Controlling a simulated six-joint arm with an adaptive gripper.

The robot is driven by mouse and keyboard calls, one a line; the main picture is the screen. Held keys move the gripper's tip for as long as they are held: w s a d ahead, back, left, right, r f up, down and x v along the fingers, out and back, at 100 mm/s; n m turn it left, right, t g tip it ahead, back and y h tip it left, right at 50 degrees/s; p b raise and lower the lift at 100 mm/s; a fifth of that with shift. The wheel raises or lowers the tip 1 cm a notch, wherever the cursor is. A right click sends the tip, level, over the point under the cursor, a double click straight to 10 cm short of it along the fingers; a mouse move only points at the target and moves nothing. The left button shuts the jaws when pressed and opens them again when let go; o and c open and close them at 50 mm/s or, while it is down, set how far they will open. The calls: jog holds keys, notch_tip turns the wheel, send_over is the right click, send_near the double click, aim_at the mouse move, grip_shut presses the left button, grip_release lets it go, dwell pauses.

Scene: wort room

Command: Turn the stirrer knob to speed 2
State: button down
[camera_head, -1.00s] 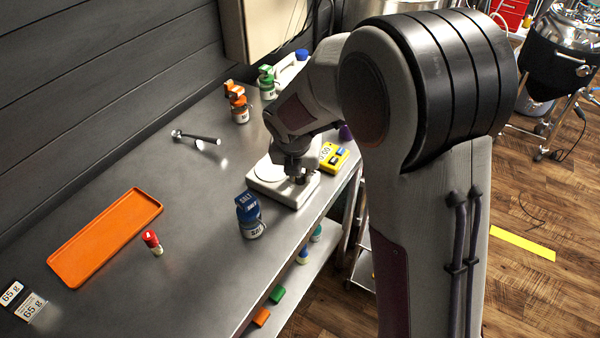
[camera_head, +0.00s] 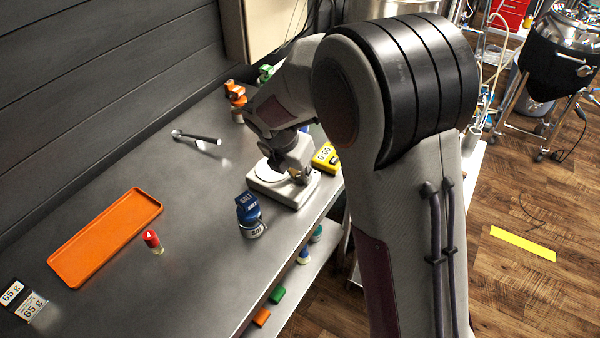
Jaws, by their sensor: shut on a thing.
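The stirrer is a small white box with a pale round plate (camera_head: 268,178) on top, standing near the table's front edge. My gripper (camera_head: 299,178) points down at the stirrer's right front part, where the knob is. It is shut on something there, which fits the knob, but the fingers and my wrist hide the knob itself. Its speed marking cannot be read.
A blue salt bottle (camera_head: 249,214) stands close in front of the stirrer. A yellow timer (camera_head: 326,158) lies just behind it to the right.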

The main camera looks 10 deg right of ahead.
jog(key=shift+w+m+g+h, duration=0.1)
jog(key=shift+m+g+h, duration=0.3)
jog(key=shift+m, duration=1.15)
jog(key=shift+w+m+g+h, duration=0.1)
jog(key=shift+m+g, duration=0.6)
jog(key=shift+m, duration=0.85)
jog(key=c, duration=1.9)
grip_release()
jog(key=shift+f, duration=0.1)
jog(key=shift+n, duration=0.3)
jog(key=shift+s+n+t+y, duration=0.15)
jog(key=shift+n+t, duration=0.3)
jog(key=shift+n, duration=0.65)
jog(key=shift+s+n+t+y, duration=0.1)
jog(key=shift+n+t+y, duration=0.25)
jog(key=shift+n, duration=0.75)
jog(key=shift+d+n+t+y, duration=0.1)
jog(key=shift+n+t+y, duration=0.4)
jog(key=shift+n, duration=1.3)
jog(key=shift+n, duration=0.8)
